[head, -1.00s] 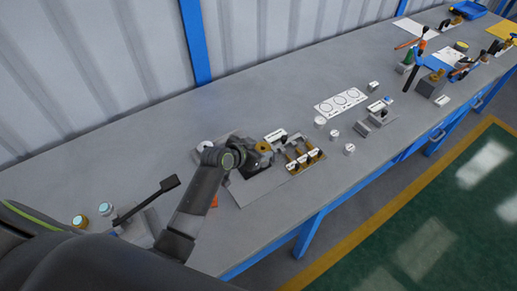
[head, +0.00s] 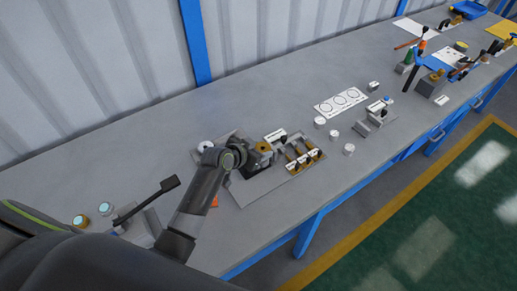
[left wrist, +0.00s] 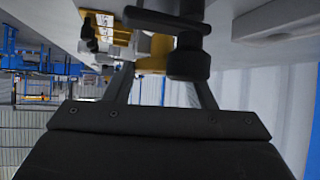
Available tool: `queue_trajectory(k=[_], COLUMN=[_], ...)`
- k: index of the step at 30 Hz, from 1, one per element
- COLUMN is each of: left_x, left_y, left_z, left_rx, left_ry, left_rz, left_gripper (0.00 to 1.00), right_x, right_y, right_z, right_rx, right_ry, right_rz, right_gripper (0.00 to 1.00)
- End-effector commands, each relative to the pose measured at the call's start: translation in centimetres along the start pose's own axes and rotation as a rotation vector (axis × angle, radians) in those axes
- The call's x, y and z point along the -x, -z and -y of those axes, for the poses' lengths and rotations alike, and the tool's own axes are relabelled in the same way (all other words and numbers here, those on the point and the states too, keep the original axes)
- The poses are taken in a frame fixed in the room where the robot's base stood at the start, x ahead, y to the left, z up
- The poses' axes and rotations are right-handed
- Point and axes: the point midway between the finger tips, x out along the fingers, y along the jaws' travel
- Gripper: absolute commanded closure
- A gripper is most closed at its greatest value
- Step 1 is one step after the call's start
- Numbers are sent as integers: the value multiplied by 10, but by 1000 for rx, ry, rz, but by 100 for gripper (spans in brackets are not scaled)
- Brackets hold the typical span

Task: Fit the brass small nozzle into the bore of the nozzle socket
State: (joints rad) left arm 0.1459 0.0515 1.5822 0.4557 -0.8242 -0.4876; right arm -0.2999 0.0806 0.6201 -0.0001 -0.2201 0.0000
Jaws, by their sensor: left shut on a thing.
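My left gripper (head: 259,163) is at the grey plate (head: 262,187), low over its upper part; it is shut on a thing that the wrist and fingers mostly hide. A round brass part (head: 263,146) shows just beyond the jaws in the head view. In the left wrist view, brass (left wrist: 154,56) shows between the two fingers, partly behind a dark knobbed part (left wrist: 188,60). I cannot tell whether this brass is the small nozzle, or whether it sits in a bore. The nozzle socket is not clearly seen. My right gripper is not in view.
A rack with several brass pieces (head: 303,160) stands right of the gripper, with a white label card (head: 275,136) close by. Several small white cylinders (head: 348,149) and a white sheet with circles (head: 341,102) lie farther right. The bench behind the plate is clear.

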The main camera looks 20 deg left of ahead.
Motion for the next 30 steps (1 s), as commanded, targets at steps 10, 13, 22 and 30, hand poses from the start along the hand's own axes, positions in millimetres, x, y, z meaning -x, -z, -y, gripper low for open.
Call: queue_trajectory(k=[10, 13, 22, 30], left_x=[0, 0, 1, 0], left_y=[1, 1, 2, 1], left_z=[0, 0, 0, 0], left_rx=[0, 0, 0, 0], left_ry=[0, 0, 0, 0], left_rz=[-2, -3, -3, -3], left_gripper=[80, 80, 80, 80], right_x=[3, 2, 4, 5], right_y=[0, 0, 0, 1], right_z=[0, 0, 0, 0], right_rx=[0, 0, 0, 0], right_ry=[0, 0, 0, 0], right_rz=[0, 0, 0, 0], right_gripper=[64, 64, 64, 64])
